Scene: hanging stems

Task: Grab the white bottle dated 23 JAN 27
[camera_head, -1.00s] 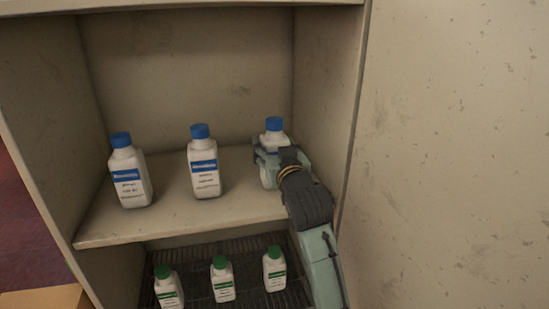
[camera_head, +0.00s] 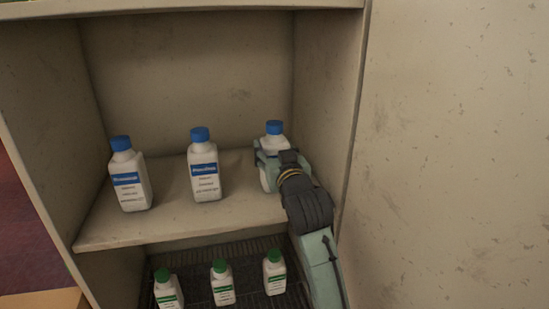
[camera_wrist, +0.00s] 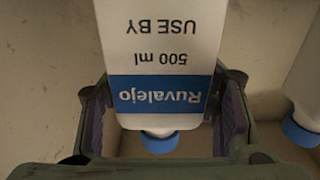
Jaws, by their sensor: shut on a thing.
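A white bottle with a blue cap (camera_head: 274,128) stands at the right of the upper shelf. My gripper (camera_head: 268,160) is shut around its body. In the wrist view the held bottle (camera_wrist: 162,50) appears upside down between both fingers of my gripper (camera_wrist: 165,110). Its blue label reads Ruvalejo, with 500 ml and USE BY beside it; the date is outside the frame. Two more white bottles with blue caps stand on the same shelf, one in the middle (camera_head: 205,172) and one at the left (camera_head: 130,178). Their small print is too blurred to read.
The upper shelf (camera_head: 180,222) has a bare front strip. Several green-capped white bottles (camera_head: 222,283) stand on a dark rack below. The cabinet's right wall (camera_head: 325,90) is close beside the held bottle.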

